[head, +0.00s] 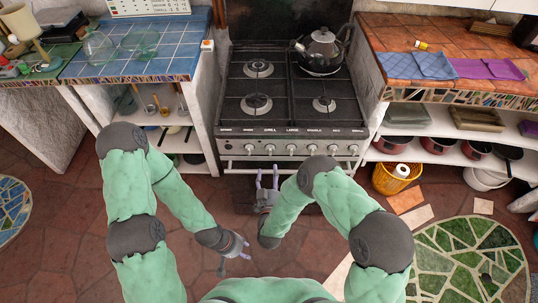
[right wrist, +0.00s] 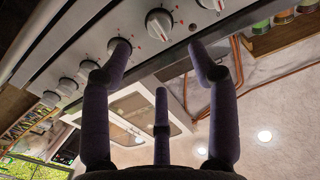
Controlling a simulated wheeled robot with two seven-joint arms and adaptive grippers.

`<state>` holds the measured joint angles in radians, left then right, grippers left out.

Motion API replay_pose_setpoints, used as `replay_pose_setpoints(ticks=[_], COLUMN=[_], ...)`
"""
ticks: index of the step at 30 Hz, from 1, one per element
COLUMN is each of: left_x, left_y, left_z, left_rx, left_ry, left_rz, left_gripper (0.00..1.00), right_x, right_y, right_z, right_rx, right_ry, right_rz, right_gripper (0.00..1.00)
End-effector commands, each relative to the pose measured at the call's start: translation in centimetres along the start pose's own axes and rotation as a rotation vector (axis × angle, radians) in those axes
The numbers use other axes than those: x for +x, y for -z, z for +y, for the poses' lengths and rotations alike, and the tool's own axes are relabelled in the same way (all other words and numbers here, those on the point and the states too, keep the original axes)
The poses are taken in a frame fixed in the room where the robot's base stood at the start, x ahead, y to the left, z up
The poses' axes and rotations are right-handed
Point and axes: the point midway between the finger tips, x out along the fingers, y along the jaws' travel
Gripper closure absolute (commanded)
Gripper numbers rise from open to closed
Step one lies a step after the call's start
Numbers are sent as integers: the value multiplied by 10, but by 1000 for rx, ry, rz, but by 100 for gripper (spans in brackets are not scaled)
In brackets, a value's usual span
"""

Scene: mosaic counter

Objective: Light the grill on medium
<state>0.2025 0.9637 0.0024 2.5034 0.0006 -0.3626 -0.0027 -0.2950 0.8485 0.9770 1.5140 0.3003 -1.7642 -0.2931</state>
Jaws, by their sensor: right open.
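The stove (head: 292,110) has a front panel with a row of white knobs and small labels. The word GRILL shows above the knob second from the left (head: 270,150). My right gripper (head: 267,178) is in front of and below this part of the panel, open and empty. In the right wrist view its fingers (right wrist: 156,68) are spread beneath the knobs. One fingertip overlaps a knob (right wrist: 119,47) in the picture; contact cannot be told. Another knob (right wrist: 159,23) shows beyond the gap. My left gripper (head: 236,256) hangs lower, over the floor, open and empty.
A kettle (head: 322,48) stands on the back right burner. A white bar (head: 238,172) runs across the stove front below the knobs. Tiled counters flank the stove, the blue one (head: 180,62) at left. A yellow basket (head: 388,181) stands on the floor at right.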

Motion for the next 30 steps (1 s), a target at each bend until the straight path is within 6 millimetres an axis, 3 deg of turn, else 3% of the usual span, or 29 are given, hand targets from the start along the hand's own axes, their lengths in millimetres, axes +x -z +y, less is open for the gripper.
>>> replay_pose_setpoints(ticks=[15, 21, 30], left_x=[23, 26, 26], left_y=[1, 1, 1], left_z=[-8, -9, -9], left_rx=[0, 0, 0], left_ry=[0, 0, 0], left_rz=[0, 0, 0], left_gripper=[60, 60, 60], right_x=[83, 96, 98], right_y=[-3, -2, -2], right_z=[1, 1, 0], right_rx=[2, 1, 1], right_ry=[0, 0, 1], right_rz=[-2, -4, -5], right_gripper=[40, 40, 40])
